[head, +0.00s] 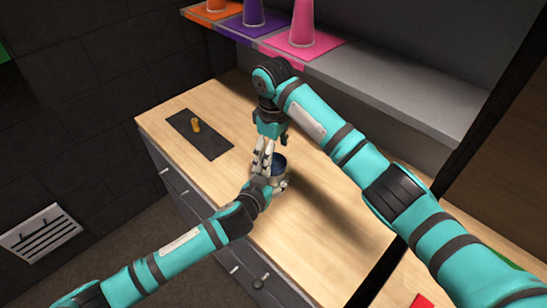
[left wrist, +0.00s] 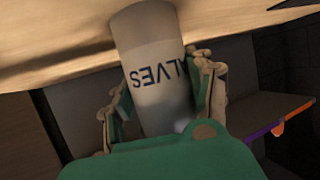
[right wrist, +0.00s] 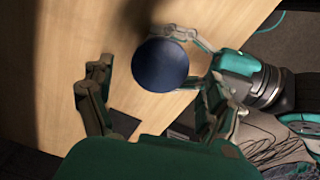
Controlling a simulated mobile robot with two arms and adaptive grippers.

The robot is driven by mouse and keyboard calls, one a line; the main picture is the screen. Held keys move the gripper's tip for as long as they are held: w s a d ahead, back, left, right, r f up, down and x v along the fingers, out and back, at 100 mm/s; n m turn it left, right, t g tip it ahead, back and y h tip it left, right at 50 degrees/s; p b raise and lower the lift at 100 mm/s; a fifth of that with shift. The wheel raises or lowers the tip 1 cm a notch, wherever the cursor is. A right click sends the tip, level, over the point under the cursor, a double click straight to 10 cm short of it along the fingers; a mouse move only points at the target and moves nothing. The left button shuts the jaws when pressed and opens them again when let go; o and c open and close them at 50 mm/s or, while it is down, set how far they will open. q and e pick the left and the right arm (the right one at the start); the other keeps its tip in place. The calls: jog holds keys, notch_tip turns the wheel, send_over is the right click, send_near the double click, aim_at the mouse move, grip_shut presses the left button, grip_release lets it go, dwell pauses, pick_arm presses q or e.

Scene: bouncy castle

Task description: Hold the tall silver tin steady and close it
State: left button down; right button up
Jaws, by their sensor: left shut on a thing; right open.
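The tall silver tin (head: 281,176) stands on the wooden counter, and its pale side with dark letters shows in the left wrist view (left wrist: 150,55). My left gripper (left wrist: 155,88) is shut around the side of the tin. The tin's round top is dark blue in the right wrist view (right wrist: 160,66); I cannot tell whether this is a lid or the open inside. My right gripper (head: 272,146) is open just above the tin, pointing down, with its fingers on either side of the blue round in the right wrist view.
A dark mat (head: 213,146) with a small orange-gold object (head: 196,125) lies on the counter (head: 165,121) to the left. A grey shelf (head: 400,95) behind carries orange, purple and pink cones (head: 302,25). The counter right of the tin is clear.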

notch_tip(320, 180, up, 2)
notch_tip(320, 180, up, 3)
jog(key=shift+w+r+n, duration=0.1)
jog(key=shift+n, duration=0.6)
jog(key=shift+r, duration=0.15)
jog(key=shift+f, duration=4.05)
jog(key=shift+c, duration=0.5)
